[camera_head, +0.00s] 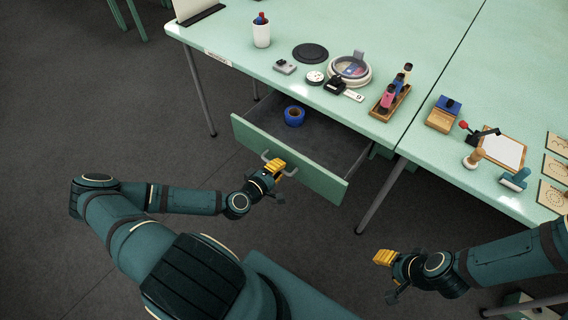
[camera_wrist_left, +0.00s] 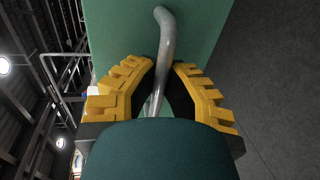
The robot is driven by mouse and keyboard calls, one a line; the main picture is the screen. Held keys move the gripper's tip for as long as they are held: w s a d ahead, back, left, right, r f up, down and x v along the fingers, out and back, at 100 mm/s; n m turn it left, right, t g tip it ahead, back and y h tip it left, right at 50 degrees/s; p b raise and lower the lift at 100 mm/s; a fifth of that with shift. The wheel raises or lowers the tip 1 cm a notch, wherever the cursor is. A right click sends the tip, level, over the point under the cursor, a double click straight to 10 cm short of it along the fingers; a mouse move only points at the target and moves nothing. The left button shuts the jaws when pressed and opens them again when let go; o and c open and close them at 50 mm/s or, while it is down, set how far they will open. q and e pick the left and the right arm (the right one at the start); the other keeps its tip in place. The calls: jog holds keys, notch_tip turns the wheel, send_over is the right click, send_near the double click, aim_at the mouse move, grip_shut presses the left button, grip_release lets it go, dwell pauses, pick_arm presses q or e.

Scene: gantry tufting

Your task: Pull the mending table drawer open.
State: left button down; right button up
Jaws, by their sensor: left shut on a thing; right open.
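The mending table drawer (camera_head: 318,183) has a green front and stands pulled out from under the green table (camera_head: 237,50). Inside it lies a roll of blue tape (camera_head: 294,115). My left gripper (camera_head: 279,168) is at the drawer's grey bar handle (camera_head: 265,155). In the left wrist view the yellow fingers (camera_wrist_left: 160,85) are shut on the handle (camera_wrist_left: 165,40), one on each side, with the green drawer front (camera_wrist_left: 205,25) behind. My right gripper (camera_head: 383,258) is open and empty, low at the right, apart from the table.
On the table stand a white cup (camera_head: 261,33), a black disc (camera_head: 310,53), a round clear-lidded container (camera_head: 350,70) and a wooden rack of bottles (camera_head: 390,100). A clipboard (camera_head: 502,150) and stamps lie on the right. Table legs (camera_head: 378,195) flank the drawer. Dark floor in front is clear.

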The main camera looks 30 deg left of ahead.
pick_arm(q)
jog(key=shift+f+v, duration=0.15)
jog(key=shift+v, duration=0.6)
jog(key=shift+f+v, duration=0.15)
jog(key=shift+v, duration=0.65)
jog(key=shift+a, duration=0.1)
jog(key=c, duration=1)
grip_release()
jog(key=shift+s, duration=0.1)
jog(key=v, duration=1.2)
